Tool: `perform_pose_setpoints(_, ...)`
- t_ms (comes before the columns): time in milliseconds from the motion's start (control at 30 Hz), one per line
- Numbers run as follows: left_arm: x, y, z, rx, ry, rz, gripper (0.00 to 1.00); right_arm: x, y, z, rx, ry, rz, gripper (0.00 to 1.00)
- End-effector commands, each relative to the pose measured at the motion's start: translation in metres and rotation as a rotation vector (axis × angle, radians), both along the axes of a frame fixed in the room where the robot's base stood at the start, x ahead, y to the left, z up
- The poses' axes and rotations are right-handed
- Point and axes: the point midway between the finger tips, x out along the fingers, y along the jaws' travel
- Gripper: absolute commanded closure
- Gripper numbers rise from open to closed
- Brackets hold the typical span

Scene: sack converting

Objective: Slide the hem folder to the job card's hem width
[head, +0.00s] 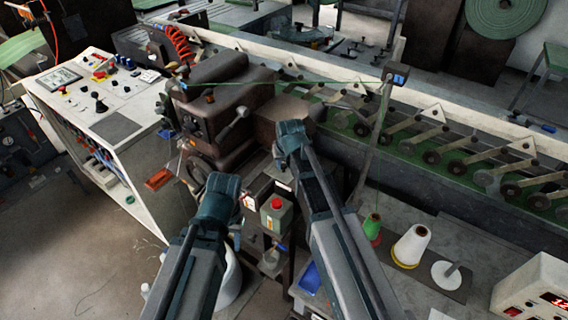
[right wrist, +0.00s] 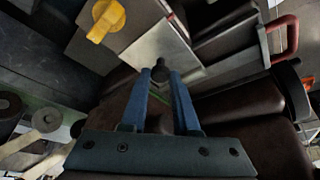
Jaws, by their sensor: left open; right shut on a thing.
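The brown sewing machine head (head: 215,105) stands in the middle of the head view. My right gripper (head: 290,135) reaches its right-hand end and covers what lies behind. In the right wrist view, my right gripper (right wrist: 160,84) is shut on a small dark knob (right wrist: 161,66) beside a pale metal plate (right wrist: 165,48). I cannot tell the hem folder's outline or any scale. My left gripper (head: 219,188) is open and empty in front of the machine; its fingers are mostly hidden. I cannot make out a readable job card.
A yellow wing knob (right wrist: 103,20) sits near the plate in the right wrist view. A box with a red button (head: 276,206) stands between my arms. A green thread cone (head: 372,226) and a white cone (head: 411,245) stand right. The control console (head: 100,95) is left.

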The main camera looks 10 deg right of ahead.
Motion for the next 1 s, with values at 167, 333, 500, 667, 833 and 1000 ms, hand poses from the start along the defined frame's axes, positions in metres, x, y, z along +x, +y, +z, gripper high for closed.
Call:
perform_pose_setpoints(167,0.0,0.0,0.0,0.0,0.0,0.0,0.54,-0.0001,0.0001,0.0,0.0,0.0,0.0,1.0)
perform_pose_setpoints(333,0.0,0.0,0.0,0.0,0.0,0.0,0.54,-0.005,-0.0039,-0.0001,0.0,0.0,0.0,1.0)
perform_pose_setpoints(500,0.0,0.0,0.0,0.0,0.0,0.0,0.54,-0.0037,-0.0033,-0.0001,0.0,0.001,0.001,1.0)
perform_pose_setpoints(667,0.0,0.0,0.0,0.0,0.0,0.0,0.54,-0.0037,-0.0033,-0.0001,0.0,0.0,0.0,0.46)
perform_pose_setpoints(833,0.0,0.0,0.0,0.0,0.0,0.0,0.54,-0.0037,-0.0034,0.0,0.0,0.0,0.0,0.42)
perform_pose_setpoints(1000,0.0,0.0,0.0005,0.0,0.0,0.0,0.54,-0.0038,-0.0035,0.0005,0.0,0.0,0.0,0.42)
